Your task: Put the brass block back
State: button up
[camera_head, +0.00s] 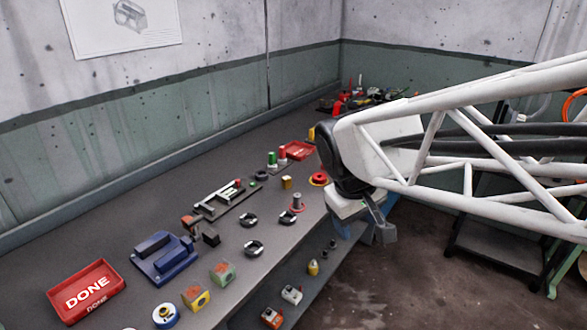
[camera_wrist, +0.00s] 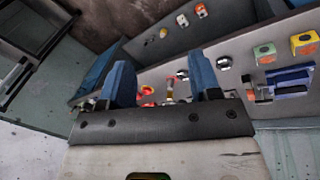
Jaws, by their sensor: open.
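A small brass-coloured block (camera_head: 286,182) stands on the dark workbench (camera_head: 130,225), between a black ring and a red ring-shaped piece. My gripper (camera_head: 366,230) hangs past the bench's right edge, to the right of the block and apart from it. In the wrist view, its two blue fingers (camera_wrist: 160,85) are spread apart, and I see nothing gripped between them. The bench lies beyond them there. I cannot clearly tell the brass block in the wrist view.
A red DONE tray (camera_head: 86,291) and a blue fixture (camera_head: 165,257) stand at the near left. A fixture with a metal frame (camera_head: 222,198), black rings (camera_head: 253,248) and a grey post on a base (camera_head: 297,203) occupy the middle. A red tray (camera_head: 297,150) sits farther back.

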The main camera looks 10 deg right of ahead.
jog(key=s+a+f+m+t+y, duration=0.1)
jog(key=s+m+y, duration=0.1)
jog(key=s, duration=0.7)
jog(key=shift+s+f+m, duration=0.3)
jog(key=shift+m, duration=0.5)
jog(key=shift+a, duration=0.1)
